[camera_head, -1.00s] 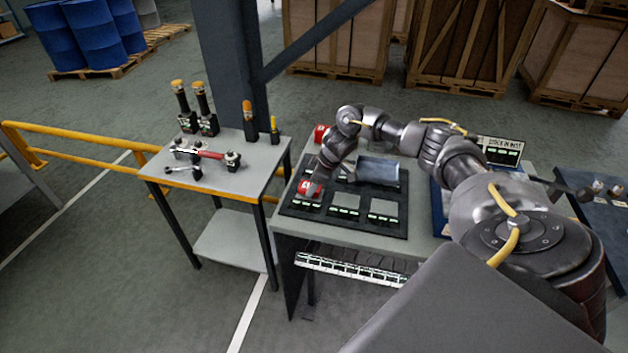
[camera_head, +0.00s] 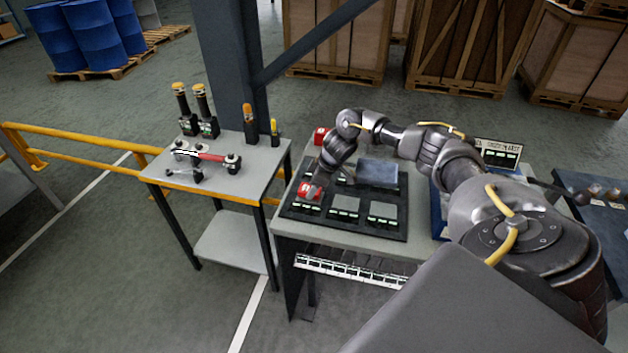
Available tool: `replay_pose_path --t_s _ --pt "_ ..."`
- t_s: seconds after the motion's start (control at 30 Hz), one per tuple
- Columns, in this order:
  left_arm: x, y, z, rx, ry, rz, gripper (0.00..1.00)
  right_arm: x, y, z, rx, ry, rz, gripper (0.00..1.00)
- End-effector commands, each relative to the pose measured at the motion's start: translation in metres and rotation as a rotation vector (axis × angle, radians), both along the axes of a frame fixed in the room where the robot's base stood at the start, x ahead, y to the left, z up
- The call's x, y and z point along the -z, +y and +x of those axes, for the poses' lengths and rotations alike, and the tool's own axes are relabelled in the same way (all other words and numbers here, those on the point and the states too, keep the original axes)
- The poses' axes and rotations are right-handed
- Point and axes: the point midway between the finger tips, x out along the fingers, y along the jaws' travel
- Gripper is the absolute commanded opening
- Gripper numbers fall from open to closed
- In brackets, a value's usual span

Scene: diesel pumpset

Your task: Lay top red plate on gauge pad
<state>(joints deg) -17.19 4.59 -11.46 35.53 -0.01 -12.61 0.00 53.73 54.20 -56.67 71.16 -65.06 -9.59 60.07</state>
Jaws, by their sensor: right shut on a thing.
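A small red plate (camera_head: 306,192) is at the front-left place of a black tray (camera_head: 330,229) on the grey workbench. My right gripper (camera_head: 312,187) reaches down over it from behind and is shut on it. The fingers hide part of the plate, and I cannot tell whether it touches the surface below. Grey square pads, one in the front middle (camera_head: 346,203) and one at the front right (camera_head: 383,210), lie bare in the tray with green-marked labels before them. Another red piece (camera_head: 320,135) is at the bench's back left. My left gripper is out of view.
A blue-grey block (camera_head: 378,172) stands on the tray's back right, close to my right forearm. A side table (camera_head: 215,185) to the left carries tools and several upright cylinders. A dark post (camera_head: 226,70) rises behind it. A small sign (camera_head: 500,152) stands at the bench's back right.

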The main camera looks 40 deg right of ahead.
Motion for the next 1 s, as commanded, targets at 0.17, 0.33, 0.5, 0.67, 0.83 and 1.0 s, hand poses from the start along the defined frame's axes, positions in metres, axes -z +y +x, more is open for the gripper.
replay_pose_path --t_s 0.17,0.33,0.5,0.67,0.83,1.0 --pt "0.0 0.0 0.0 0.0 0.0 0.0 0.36 -0.001 0.0 0.001 0.0 -0.003 0.001 0.09" --pt "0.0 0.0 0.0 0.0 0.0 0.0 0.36 0.0 0.0 0.001 0.0 -0.003 0.001 0.09" --pt "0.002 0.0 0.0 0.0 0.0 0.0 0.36 0.003 0.0 0.001 0.0 -0.003 0.001 0.09" --pt "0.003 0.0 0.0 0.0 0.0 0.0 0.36 0.008 0.0 0.001 0.0 -0.003 0.001 0.09" --pt "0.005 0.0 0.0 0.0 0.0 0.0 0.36 0.012 0.0 0.001 0.0 -0.004 0.002 0.09" --pt "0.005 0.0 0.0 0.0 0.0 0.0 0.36 0.013 0.0 0.001 -0.001 -0.004 0.001 0.56"
